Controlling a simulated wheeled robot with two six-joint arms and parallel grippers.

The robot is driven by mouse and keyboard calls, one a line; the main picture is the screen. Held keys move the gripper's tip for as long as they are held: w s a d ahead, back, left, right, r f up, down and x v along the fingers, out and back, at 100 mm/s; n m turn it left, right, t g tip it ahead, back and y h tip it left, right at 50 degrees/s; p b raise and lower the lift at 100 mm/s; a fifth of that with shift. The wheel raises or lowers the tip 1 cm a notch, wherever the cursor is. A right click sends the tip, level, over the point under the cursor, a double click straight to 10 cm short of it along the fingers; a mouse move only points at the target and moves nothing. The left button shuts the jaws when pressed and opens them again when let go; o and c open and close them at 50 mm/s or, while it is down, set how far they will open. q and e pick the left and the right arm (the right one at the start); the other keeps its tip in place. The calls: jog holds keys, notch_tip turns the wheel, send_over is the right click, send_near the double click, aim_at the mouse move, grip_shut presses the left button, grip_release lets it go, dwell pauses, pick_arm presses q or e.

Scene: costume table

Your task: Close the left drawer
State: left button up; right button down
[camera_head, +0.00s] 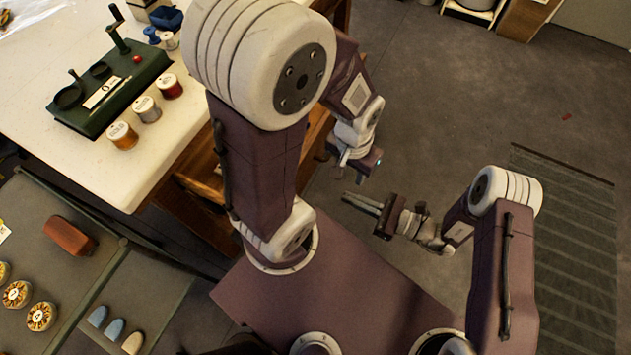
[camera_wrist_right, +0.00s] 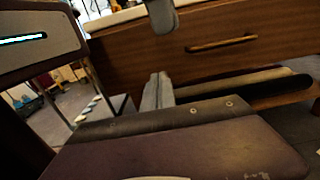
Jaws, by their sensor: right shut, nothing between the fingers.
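A wooden drawer front (camera_wrist_right: 275,52) with a long bar handle (camera_wrist_right: 222,43) fills the upper right of the right wrist view. In the head view, the table's brown woodwork (camera_head: 318,128) shows partly behind my left arm; I cannot tell how far any drawer stands out. My left gripper (camera_head: 345,160) is beside this woodwork, pointing down-left; its jaw opening is unclear. My right gripper (camera_head: 348,198) is shut and empty, pointing left towards the table. Its fingers show in the right wrist view (camera_wrist_right: 158,80), in front of the drawer's lower part, with contact unclear.
The white tabletop (camera_head: 185,110) carries a dark green tool (camera_head: 110,90) and several thread spools (camera_head: 146,108). The floor (camera_head: 440,110) to the right is mostly clear.

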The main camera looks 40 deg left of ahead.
aim_at(304, 177)
jog(key=x, duration=1.1)
jog(key=shift+s+a, duration=0.1)
jog(key=shift+a, duration=0.1)
